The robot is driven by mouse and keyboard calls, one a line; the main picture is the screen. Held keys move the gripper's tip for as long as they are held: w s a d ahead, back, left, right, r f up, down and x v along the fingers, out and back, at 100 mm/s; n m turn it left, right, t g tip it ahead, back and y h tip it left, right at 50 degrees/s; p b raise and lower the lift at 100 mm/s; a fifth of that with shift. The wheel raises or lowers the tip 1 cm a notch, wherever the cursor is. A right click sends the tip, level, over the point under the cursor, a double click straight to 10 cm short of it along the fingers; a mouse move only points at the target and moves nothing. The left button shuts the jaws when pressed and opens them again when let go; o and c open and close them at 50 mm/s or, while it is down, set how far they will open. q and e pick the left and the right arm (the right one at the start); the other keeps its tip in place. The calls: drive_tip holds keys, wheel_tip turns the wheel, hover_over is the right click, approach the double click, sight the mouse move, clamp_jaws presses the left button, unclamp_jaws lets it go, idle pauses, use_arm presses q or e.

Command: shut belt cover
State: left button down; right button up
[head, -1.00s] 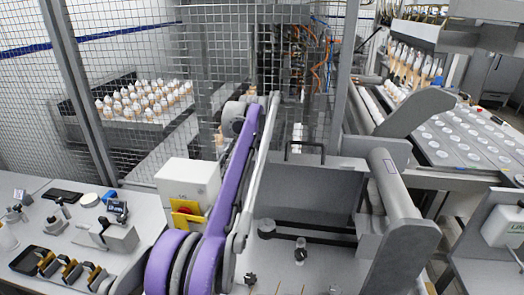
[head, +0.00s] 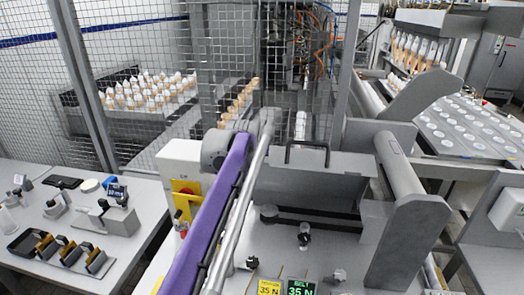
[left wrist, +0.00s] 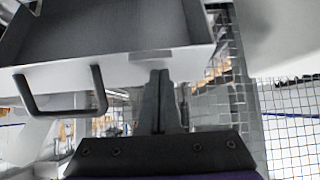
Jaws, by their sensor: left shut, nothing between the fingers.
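The belt cover (head: 318,180) is a grey panel in the middle of the head view, tilted up, with a black handle (head: 307,146) at its upper edge. A dark gap shows below the panel. The left wrist view shows a grey box-like part with a pale edge (left wrist: 165,66), apparently the cover, and a black handle (left wrist: 62,112). My left gripper (left wrist: 160,78) is shut and empty, to the right of the handle and apart from it. Its tips overlap the pale edge in view; contact cannot be told. The head view does not clearly show its fingers. My right gripper is out of view.
A grey roller (head: 400,165) and side plate stand right of the cover. A white box with a red and yellow switch (head: 185,190) is left. Wire mesh stands behind.

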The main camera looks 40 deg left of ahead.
use_arm(q)
drive_tip(key=s+d+f+t+b, duration=0.1)
drive_tip(key=s+d+f+b, duration=0.1)
drive_tip(key=s+f+b, duration=0.2)
drive_tip(key=s+d+f+t+y+b, duration=0.1)
drive_tip(key=s+f+b, duration=0.3)
drive_tip(key=f, duration=0.6)
drive_tip(key=s+d+f+t+b, duration=0.1)
drive_tip(key=s+d+f+b, duration=0.2)
drive_tip(key=s+f, duration=0.2)
drive_tip(key=shift+s+d+f+t+y+b, duration=0.1)
drive_tip(key=shift+d+f+t+y+b, duration=0.1)
drive_tip(key=shift+f, duration=0.6)
drive_tip(key=shift+s+d+f+t+y+b, duration=0.1)
drive_tip(key=shift+f+y+b, duration=0.1)
drive_tip(key=shift+f, duration=0.55)
drive_tip(key=shift+f+b, duration=0.3)
drive_tip(key=shift+f, duration=0.5)
wheel_tip(320, 180, up, 4)
drive_tip(key=r+p, duration=0.1)
drive_tip(key=p, duration=0.2)
drive_tip(key=s+d+f, duration=0.1)
drive_tip(key=s+f, duration=0.1)
drive_tip(key=s+d+f, duration=0.1)
drive_tip(key=s+f, duration=0.1)
drive_tip(key=s+d+f, duration=0.1)
drive_tip(key=s+f, duration=0.2)
drive_tip(key=shift+d+f+b, duration=0.1)
drive_tip(key=shift+d+b, duration=0.1)
drive_tip(key=shift+b, duration=0.2)
